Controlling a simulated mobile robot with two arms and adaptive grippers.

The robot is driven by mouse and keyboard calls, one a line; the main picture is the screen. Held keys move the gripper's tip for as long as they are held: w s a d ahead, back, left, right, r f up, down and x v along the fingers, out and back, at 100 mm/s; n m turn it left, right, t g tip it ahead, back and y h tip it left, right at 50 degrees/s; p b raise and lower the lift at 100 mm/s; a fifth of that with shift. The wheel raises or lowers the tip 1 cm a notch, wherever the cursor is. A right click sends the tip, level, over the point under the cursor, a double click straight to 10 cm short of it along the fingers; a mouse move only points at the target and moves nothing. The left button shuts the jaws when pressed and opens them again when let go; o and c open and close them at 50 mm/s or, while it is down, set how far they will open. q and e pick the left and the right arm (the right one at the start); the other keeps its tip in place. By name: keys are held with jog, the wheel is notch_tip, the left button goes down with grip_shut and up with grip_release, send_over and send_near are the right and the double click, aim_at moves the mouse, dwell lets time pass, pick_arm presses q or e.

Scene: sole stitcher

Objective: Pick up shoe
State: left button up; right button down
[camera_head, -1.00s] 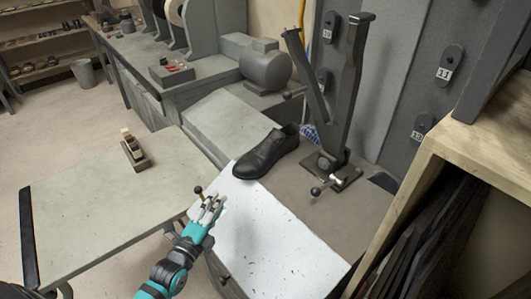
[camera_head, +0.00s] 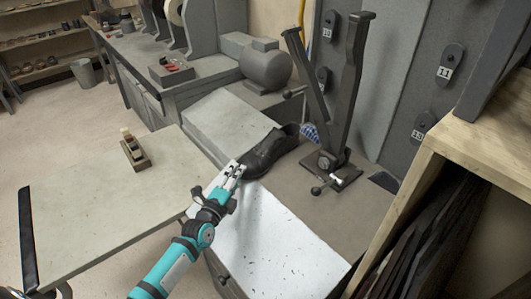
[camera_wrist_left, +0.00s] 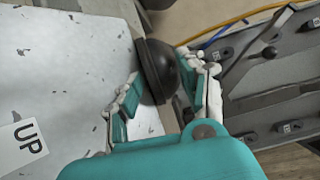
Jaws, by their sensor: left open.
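A black shoe (camera_head: 268,152) rests at the back end of a speckled white surface (camera_head: 270,230), its toe toward me. My left gripper (camera_head: 236,170) is at the shoe's toe. In the left wrist view the rounded toe of the shoe (camera_wrist_left: 160,68) lies between the open fingers of my left gripper (camera_wrist_left: 165,95). The fingers do not appear closed on it. Part of the toe is hidden behind the gripper in the head view. My right gripper is not in view.
A dark metal stand (camera_head: 335,110) rises just right of the shoe. A wooden shelf unit (camera_head: 460,140) stands at the right. A grey table (camera_head: 110,205) with a small brush-like block (camera_head: 135,150) is at the left. A grey machine (camera_head: 265,70) stands behind.

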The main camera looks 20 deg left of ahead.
pick_arm(q)
jog(key=shift+c, duration=0.5)
grip_shut()
jog(key=shift+r, duration=0.15)
